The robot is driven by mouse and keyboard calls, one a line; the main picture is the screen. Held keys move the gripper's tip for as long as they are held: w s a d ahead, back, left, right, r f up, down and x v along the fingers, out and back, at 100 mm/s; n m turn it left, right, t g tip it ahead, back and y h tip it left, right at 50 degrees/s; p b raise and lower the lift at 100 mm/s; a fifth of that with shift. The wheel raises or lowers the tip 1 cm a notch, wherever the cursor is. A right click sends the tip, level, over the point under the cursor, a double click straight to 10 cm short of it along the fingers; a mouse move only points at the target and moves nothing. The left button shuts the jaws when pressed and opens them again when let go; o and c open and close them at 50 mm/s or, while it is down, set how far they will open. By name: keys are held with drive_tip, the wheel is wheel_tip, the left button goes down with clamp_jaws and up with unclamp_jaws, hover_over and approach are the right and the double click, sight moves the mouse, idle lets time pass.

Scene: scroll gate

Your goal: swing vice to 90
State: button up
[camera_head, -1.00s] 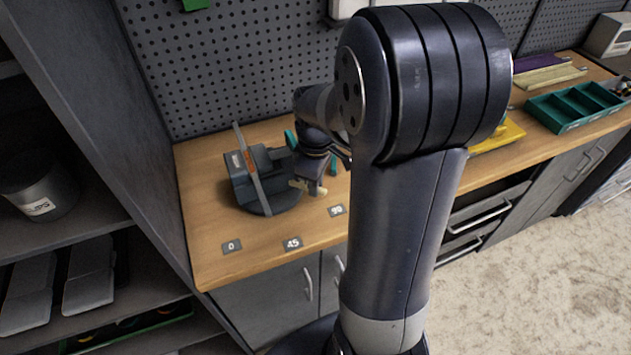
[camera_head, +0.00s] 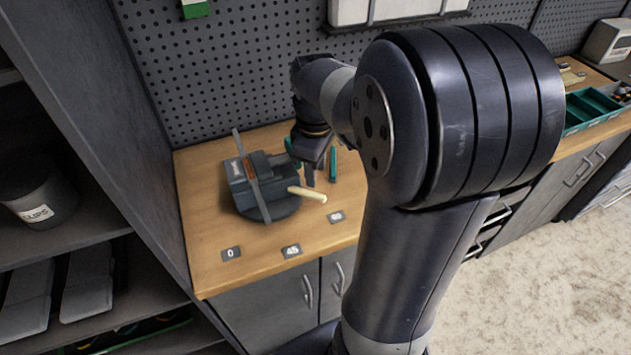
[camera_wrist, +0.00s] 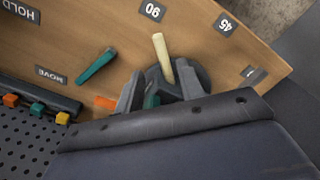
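The dark grey vice (camera_head: 240,192) stands on a round base on the wooden bench, with an orange strip on top. Its cream handle (camera_head: 308,193) points right, its tip close to the 90 label (camera_head: 337,217). The 45 label (camera_head: 291,250) and 0 label (camera_head: 231,254) lie further left along the bench. My gripper (camera_head: 316,178) is above and behind the handle and appears clear of it. In the wrist view the handle (camera_wrist: 162,55) points towards the 90 label (camera_wrist: 152,10). The gripper's grey fingers (camera_wrist: 158,88) look apart there; the vice is partly hidden behind them.
A teal bar (camera_head: 333,164) lies right of the vice. The pegboard (camera_head: 240,70) rises behind the bench and a grey cabinet side (camera_head: 100,120) stands left. The bench front by the labels is clear. MOVE (camera_wrist: 50,75) and HOLD (camera_wrist: 22,12) labels show in the wrist view.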

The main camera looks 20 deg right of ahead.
sight(316, 194)
drive_tip(key=shift+r, duration=2.1)
wheel_tip(316, 194, down, 11)
drive_tip(key=shift+r, duration=0.65)
wheel_tip(316, 194, up, 10)
wheel_tip(316, 194, down, 12)
drive_tip(key=shift+r, duration=0.2)
drive_tip(key=shift+s+a+r+m, duration=0.2)
drive_tip(key=shift+s+a+m, duration=0.3)
drive_tip(key=shift+m, duration=0.2)
